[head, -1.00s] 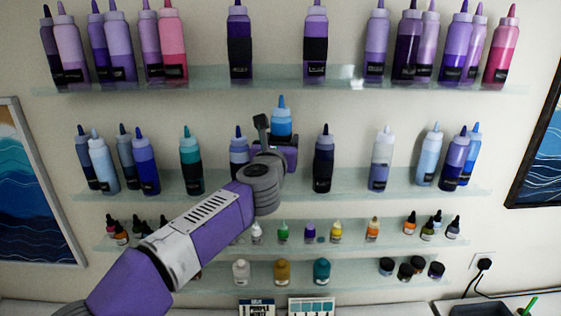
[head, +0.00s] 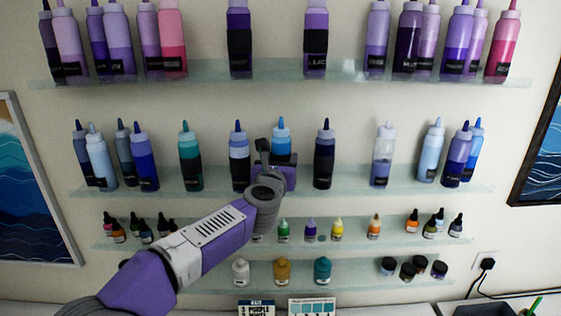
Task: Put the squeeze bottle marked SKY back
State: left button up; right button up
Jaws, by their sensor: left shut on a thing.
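My left gripper (head: 276,170) is shut on a squeeze bottle with a bright blue top and nozzle (head: 281,139). The gripper hides the bottle's lower part and any label, so I cannot read SKY on it. The bottle is upright, at the second shelf (head: 350,187), in the space between a light-and-dark blue bottle (head: 239,160) on its left and a near-black navy bottle (head: 324,160) on its right. I cannot tell whether its base touches the shelf. My right gripper is not in view.
Other squeeze bottles stand along this shelf, including a teal one (head: 190,160) and a half-clear one (head: 383,160). The top shelf (head: 270,70) holds purple and pink bottles. Small dropper bottles and jars (head: 282,271) stand on the lower shelves, beneath my arm.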

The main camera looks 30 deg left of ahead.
pick_arm(q)
jog(key=shift+f, duration=0.2)
jog(key=o, duration=1)
jog(key=shift+o, duration=0.2)
jog(key=shift+r, duration=0.15)
jog(key=shift+r, duration=0.1)
jog(key=shift+s+d, duration=0.1)
jog(key=shift+s, duration=0.25)
jog(key=b+v, duration=0.3)
jog(key=v, duration=0.8)
